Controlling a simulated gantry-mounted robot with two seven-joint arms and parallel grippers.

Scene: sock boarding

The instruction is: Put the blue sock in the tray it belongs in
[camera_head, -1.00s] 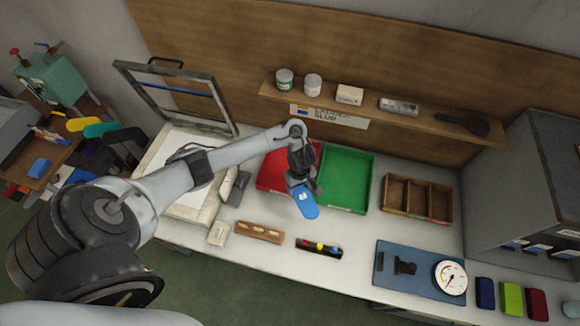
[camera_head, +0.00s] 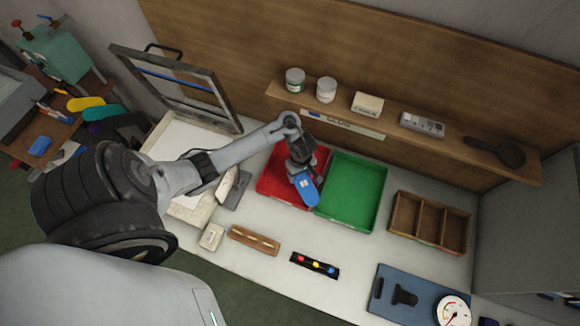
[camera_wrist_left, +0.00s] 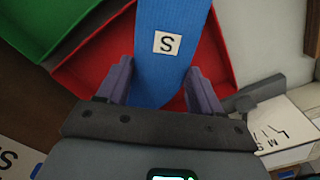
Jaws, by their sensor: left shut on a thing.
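The blue sock (camera_head: 306,189) is held in my left gripper (camera_head: 300,176), over the near right part of the red tray (camera_head: 270,185). In the left wrist view the blue sock (camera_wrist_left: 168,60) lies between the two fingers of the left gripper (camera_wrist_left: 160,85) and bears a white label with an S. The red tray (camera_wrist_left: 98,68) shows behind it in that view. The green tray (camera_head: 352,192) stands directly right of the red one, and its corner (camera_wrist_left: 40,25) shows in the left wrist view. My right gripper is not in view.
A wooden divided box (camera_head: 428,222) stands right of the green tray. A small black holder with coloured knobs (camera_head: 315,265) and a wooden block (camera_head: 254,240) lie in front. A shelf (camera_head: 450,145) with jars runs behind. A hinged frame (camera_head: 215,85) stands open at left.

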